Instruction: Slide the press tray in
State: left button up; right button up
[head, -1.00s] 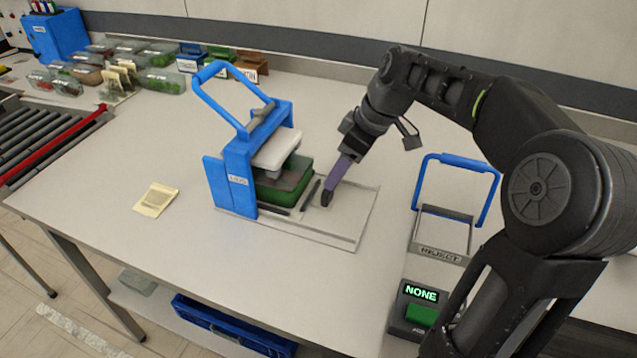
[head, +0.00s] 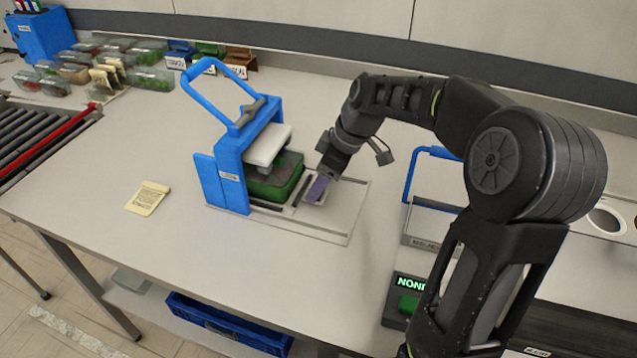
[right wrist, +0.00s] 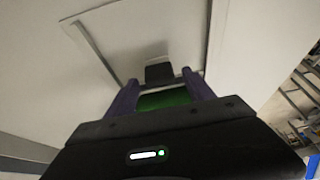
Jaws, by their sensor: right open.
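The blue press (head: 232,182) stands on the table with its blue handle raised and a white pressing block (head: 268,145). A green-sided container (head: 277,184) sits on the tray under the block, inside the press. The tray's dark front edge (head: 299,191) shows between the container and my right gripper (head: 315,190). This gripper is open, low over the pale base plate (head: 345,205), just right of that edge. In the right wrist view the purple fingers (right wrist: 160,80) stand apart, with green and a dark tab (right wrist: 158,72) between them. Contact cannot be told. My left gripper is not in view.
A grey tray marked reject with a blue handle (head: 408,180) stands at right, partly behind my arm. A box with a lit display (head: 408,284) is at the front edge. A yellow note (head: 148,198) lies left. Filled containers (head: 150,78) stand at back left.

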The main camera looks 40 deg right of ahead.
jog(key=shift+w+a+f, duration=0.15)
jog(key=shift+w+f, duration=0.05)
jog(key=shift+f, duration=0.45)
grip_shut()
dwell(0.5)
